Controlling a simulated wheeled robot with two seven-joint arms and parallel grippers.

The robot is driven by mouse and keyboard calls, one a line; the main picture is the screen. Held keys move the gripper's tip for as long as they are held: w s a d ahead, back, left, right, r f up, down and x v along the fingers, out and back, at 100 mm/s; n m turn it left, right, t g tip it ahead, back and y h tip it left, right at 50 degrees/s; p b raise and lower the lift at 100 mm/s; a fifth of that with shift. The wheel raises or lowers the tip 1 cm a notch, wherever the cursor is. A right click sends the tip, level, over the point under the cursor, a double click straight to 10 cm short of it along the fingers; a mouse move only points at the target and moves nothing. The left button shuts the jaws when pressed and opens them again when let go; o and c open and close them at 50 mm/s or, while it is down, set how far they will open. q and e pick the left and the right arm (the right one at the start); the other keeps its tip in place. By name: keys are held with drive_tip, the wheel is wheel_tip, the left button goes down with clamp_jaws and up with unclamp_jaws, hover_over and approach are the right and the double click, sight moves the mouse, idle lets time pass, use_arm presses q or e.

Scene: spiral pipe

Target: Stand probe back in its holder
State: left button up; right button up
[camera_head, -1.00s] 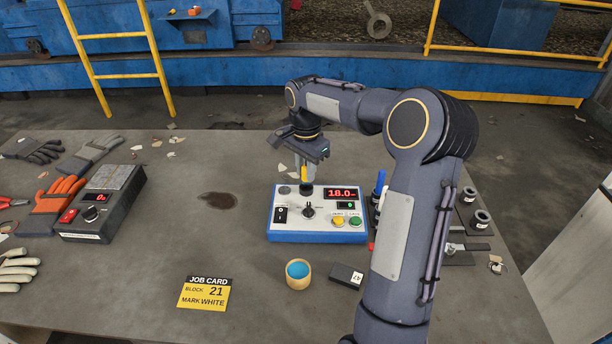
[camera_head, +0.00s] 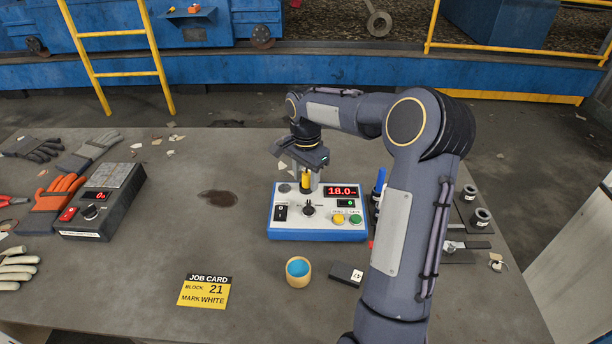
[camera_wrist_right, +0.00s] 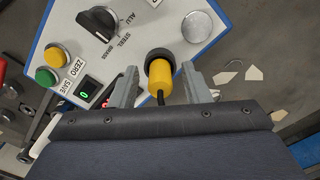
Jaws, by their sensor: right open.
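The yellow probe (camera_head: 305,183) stands on the white top of the blue-sided gauge box (camera_head: 288,233), near its back edge. In the right wrist view the probe (camera_wrist_right: 161,74) has its lower end at a round black collar (camera_wrist_right: 152,57); how deep it sits cannot be told. A black cable leaves its near end. My right gripper (camera_head: 307,176) is above the box, with one finger on each side of the probe. In the right wrist view narrow gaps show between the fingers and the probe, so the gripper (camera_wrist_right: 163,88) is open. My left gripper is not in view.
A round silver pad (camera_wrist_right: 197,27) and a selector knob (camera_head: 308,210) are close to the probe. A dark control unit (camera_head: 104,205) and gloves are at the left.

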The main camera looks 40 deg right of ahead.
sight(306, 173)
wheel_tip(306, 173, up, 12)
drive_tip(key=s+a+r+n+t, duration=0.2)
drive_tip(key=s+a+r+n, duration=0.1)
drive_tip(key=s+a+n, duration=0.3)
drive_tip(key=s+a+f+n+t+y, duration=0.1)
drive_tip(key=s+a+f+n+y, duration=0.1)
drive_tip(key=s+a+f+n, duration=0.2)
drive_tip(key=s+a+f+n+t+y, duration=0.1)
drive_tip(key=s+a+f+n, duration=0.3)
drive_tip(key=s+a, duration=0.6)
drive_tip(key=s+f+t, duration=0.1)
drive_tip(key=s, duration=0.3)
drive_tip(key=shift+s+n+t+y, duration=0.3)
drive_tip(key=shift+s+n+y, duration=0.1)
